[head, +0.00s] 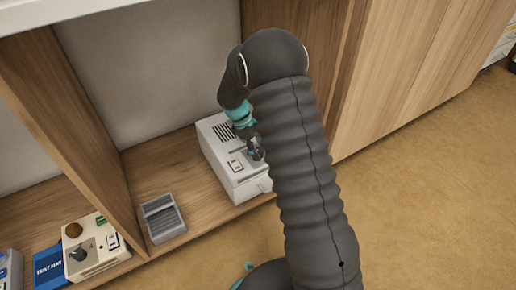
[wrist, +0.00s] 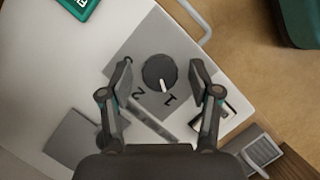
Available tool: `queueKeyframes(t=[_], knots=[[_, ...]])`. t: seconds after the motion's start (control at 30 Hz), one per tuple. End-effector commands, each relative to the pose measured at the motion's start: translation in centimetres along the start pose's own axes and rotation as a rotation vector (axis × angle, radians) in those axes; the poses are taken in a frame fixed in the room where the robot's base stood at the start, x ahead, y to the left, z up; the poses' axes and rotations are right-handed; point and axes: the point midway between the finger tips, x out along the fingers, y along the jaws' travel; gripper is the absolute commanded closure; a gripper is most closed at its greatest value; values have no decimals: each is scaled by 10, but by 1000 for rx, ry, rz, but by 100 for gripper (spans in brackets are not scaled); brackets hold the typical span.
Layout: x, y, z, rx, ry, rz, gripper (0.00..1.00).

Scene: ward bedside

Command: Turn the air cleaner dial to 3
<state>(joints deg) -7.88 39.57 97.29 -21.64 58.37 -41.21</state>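The air cleaner (head: 213,137) is a white box on the wooden shelf, with my gripper (head: 255,151) over its top. In the wrist view its dial (wrist: 157,70) is a round black knob on a grey panel (wrist: 152,40). The dial's white pointer faces the printed 1. A 2 is printed to the left of the 1; no 3 is visible, and the left finger covers part of the panel. My gripper (wrist: 161,77) is open, with one finger on each side of the dial and a gap visible on both sides.
A grey ribbed device (head: 161,217) lies on the shelf left of the air cleaner. Beyond the wooden divider (head: 85,120) are a beige box with a knob (head: 91,246) and a blue box (head: 48,265). A wooden cabinet (head: 400,75) stands at right. The floor (head: 430,190) is clear.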

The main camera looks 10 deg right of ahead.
Motion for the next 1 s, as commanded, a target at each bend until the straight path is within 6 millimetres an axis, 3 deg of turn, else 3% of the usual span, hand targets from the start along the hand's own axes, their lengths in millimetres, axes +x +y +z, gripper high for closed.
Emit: queueKeyframes(t=[0.03,0.23,0.67,1.0], knots=[[0,0,0,0,0,0,47],[0,0,0,0,0,0,97],[-2,1,1,68,1,-29,97],[-2,2,2,311,-1,-131,97]])
